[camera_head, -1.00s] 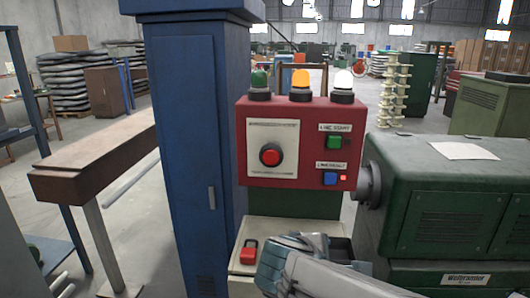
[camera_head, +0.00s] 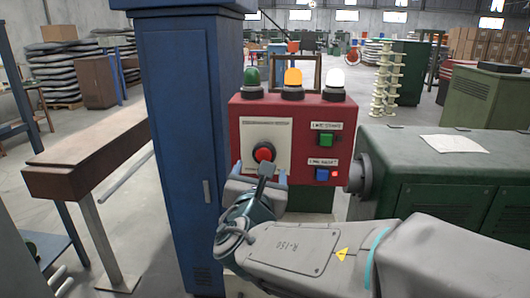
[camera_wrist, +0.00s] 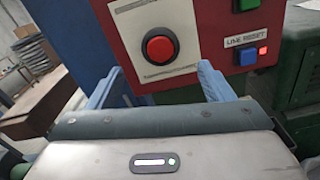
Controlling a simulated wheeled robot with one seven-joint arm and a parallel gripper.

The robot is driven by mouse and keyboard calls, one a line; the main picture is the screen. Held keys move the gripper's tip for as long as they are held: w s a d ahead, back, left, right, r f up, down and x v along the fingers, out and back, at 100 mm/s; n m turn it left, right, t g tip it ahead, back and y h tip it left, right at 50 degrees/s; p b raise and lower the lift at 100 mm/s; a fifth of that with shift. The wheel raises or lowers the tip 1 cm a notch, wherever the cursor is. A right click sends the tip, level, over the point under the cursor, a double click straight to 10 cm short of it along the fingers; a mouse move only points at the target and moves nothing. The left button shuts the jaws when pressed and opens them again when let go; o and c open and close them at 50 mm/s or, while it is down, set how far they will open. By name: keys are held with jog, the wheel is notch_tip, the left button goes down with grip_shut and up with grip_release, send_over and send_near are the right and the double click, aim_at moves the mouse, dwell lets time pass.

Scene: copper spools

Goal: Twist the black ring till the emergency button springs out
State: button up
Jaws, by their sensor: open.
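The red emergency button (camera_head: 263,154) sits on a pale plate (camera_head: 281,132) on the red control box. The black ring (camera_wrist: 158,63) shows as a dark rim around the red cap in the wrist view. Whether the cap stands in or out is hard to tell. My gripper (camera_head: 259,178) is in front of the box, just below the button in the head view. Its two blue fingers are apart and empty. In the wrist view the fingertips (camera_wrist: 160,72) lie left and right of the button, a little below it, and do not appear to touch it.
Right of the plate are a green button (camera_head: 326,140), a blue button (camera_head: 322,174) and a small lit red lamp (camera_head: 334,174). Green, orange and white lamps stand on the box. A blue cabinet (camera_head: 178,140) stands close left, a green machine (camera_head: 440,180) right.

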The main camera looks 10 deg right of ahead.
aim_at(264, 156)
jog(key=p+x, duration=0.1)
jog(key=x, duration=0.9)
jog(key=shift+f, duration=0.1)
jog(key=c, duration=1)
